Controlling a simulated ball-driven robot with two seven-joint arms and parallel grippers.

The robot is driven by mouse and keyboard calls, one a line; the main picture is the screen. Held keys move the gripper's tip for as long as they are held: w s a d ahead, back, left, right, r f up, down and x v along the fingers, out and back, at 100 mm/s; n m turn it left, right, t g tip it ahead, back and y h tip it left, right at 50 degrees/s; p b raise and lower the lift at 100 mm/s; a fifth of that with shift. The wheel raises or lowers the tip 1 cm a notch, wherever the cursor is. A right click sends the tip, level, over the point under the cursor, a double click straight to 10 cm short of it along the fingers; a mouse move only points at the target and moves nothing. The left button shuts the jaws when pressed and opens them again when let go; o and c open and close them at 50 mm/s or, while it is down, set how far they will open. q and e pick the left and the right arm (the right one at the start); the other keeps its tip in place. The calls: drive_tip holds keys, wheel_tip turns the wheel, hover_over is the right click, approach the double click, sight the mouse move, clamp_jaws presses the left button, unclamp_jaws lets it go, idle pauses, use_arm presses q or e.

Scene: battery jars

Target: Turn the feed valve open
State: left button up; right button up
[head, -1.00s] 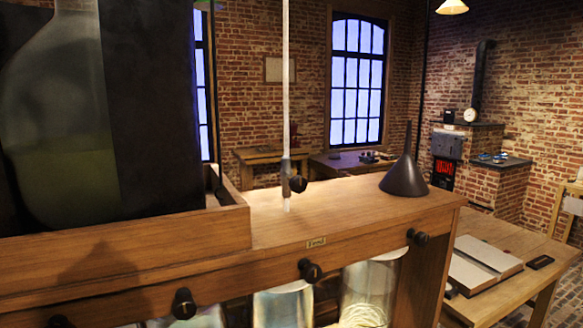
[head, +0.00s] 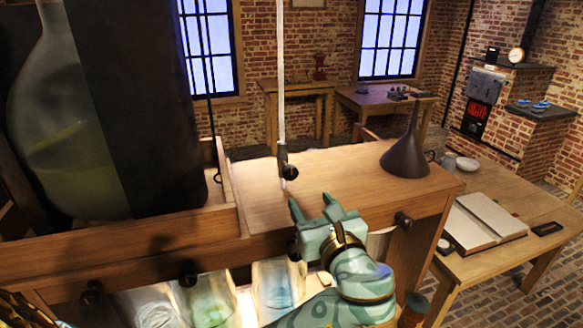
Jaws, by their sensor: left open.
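A thin pale tube (head: 281,75) comes down to a small valve with a round black knob (head: 290,172), above the top of the wooden shelf (head: 340,165). I take this to be the feed valve; how far it is turned I cannot tell. My left gripper (head: 312,205) is open and empty, just in front of the shelf's front edge. Its fingers point up toward the valve, below and nearer to me than the knob, apart from it. My gripper hides part of the front board. My right gripper is not in view.
A dark funnel (head: 406,157) stands on the shelf's right end. A large glass bottle (head: 72,150) stands at the left behind a wooden rim. Black knobs (head: 188,273) line the front board, above glass jars (head: 208,302). A table with an open book (head: 480,222) is at right.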

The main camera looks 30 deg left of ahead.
sight(292, 173)
use_arm(q)
drive_tip(key=p+x, duration=0.2)
drive_tip(key=x, duration=1.1)
drive_tip(key=shift+s+p, duration=0.1)
drive_tip(key=shift+p, duration=0.25)
drive_tip(key=shift+w+a, duration=0.25)
drive_tip(key=shift+a, duration=0.05)
drive_tip(key=c, duration=1)
